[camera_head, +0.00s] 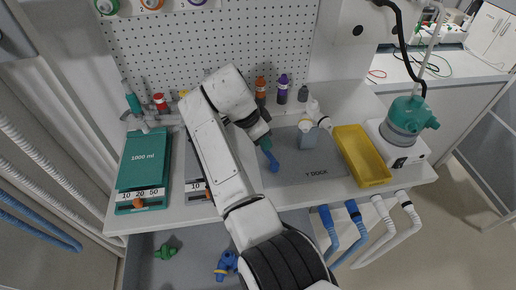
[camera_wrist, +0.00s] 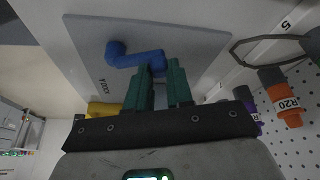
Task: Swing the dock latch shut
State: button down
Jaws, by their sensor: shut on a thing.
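The grey dock plate (camera_head: 320,172), lettered Y DOCK, lies on the bench and also fills the upper part of the wrist view (camera_wrist: 205,40). A blue-grey block (camera_head: 308,139) stands on it with a pale branched fitting (camera_head: 316,115) at its top. My gripper (camera_head: 266,146) is at the plate's left side, left of the block. In the wrist view its green fingers (camera_wrist: 160,68) are shut on one end of a blue bent piece (camera_wrist: 125,55). The blue piece also shows below the fingers in the head view (camera_head: 272,162). I cannot tell whether this piece is the latch.
A yellow tray (camera_head: 362,157) lies right of the plate, and a teal-topped humidifier (camera_head: 407,118) stands beyond it. A green 1000 ml case (camera_head: 142,168) lies at the left. Orange (camera_head: 260,86) and purple (camera_head: 282,88) bottles stand behind, near the pegboard (camera_head: 215,45). Hoses hang at the front edge.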

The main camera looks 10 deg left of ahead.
jog(key=shift+w+d+m+g+b, duration=0.3)
jog(key=shift+d+m+g+b, duration=0.1)
jog(key=shift+m+b, duration=0.55)
jog(key=shift+w+d+m+g+b, duration=0.3)
jog(key=shift+d+m+g+b, duration=0.1)
jog(key=shift+m+b, duration=0.55)
jog(key=c, duration=1)
grip_release()
jog(key=v, duration=1)
jog(key=shift+a+r+b, duration=0.25)
jog(key=shift+a+b, duration=0.05)
jog(key=shift+a, duration=0.05)
